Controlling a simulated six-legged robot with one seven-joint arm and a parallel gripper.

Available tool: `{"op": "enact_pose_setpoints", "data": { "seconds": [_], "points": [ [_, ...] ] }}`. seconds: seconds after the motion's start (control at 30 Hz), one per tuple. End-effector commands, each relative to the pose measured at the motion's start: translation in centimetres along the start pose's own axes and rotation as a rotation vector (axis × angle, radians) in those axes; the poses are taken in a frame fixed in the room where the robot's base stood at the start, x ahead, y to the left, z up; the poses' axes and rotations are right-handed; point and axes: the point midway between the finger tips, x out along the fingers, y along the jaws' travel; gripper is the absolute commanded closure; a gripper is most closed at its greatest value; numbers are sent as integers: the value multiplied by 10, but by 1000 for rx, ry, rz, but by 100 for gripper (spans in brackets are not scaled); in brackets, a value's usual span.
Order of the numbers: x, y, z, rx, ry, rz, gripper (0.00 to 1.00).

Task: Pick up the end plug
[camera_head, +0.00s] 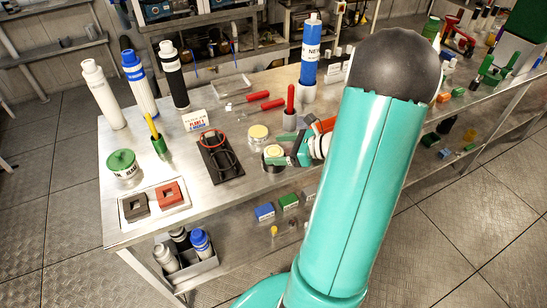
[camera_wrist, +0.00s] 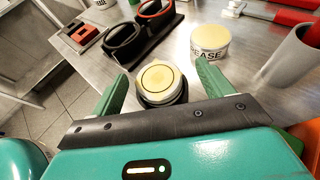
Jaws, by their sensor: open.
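The end plug appears to be the round piece with a cream disc top and a dark ring below it, seen in the wrist view (camera_wrist: 160,80). It also shows in the head view (camera_head: 273,152), near the bench's front edge, partly hidden by my gripper. My gripper (camera_wrist: 161,76) is open, with one green finger on each side of the plug. Gaps show between the plug and both fingers in the wrist view. In the head view my gripper (camera_head: 284,159) is at the plug from the right. I cannot tell how far down the fingers reach beside it.
A grease jar (camera_head: 258,135) with a pale yellow lid stands just behind the plug. A black holder with rings (camera_head: 217,157) lies to its left. A grey cup with a red-handled tool (camera_head: 290,118) stands behind right.

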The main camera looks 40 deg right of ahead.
Motion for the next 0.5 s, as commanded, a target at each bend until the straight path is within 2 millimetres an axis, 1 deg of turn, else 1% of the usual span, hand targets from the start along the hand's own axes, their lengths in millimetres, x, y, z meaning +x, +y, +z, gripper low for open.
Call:
{"op": "enact_pose_setpoints", "data": {
  "seconds": [0.13,0.23,0.33,0.5],
  "points": [
    [23,5,-7,3,0,2,21],
    [36,5,-6,0,0,2,21],
    [41,5,-6,0,1,0,21],
    [40,5,-6,0,1,0,21]
  ]
}}
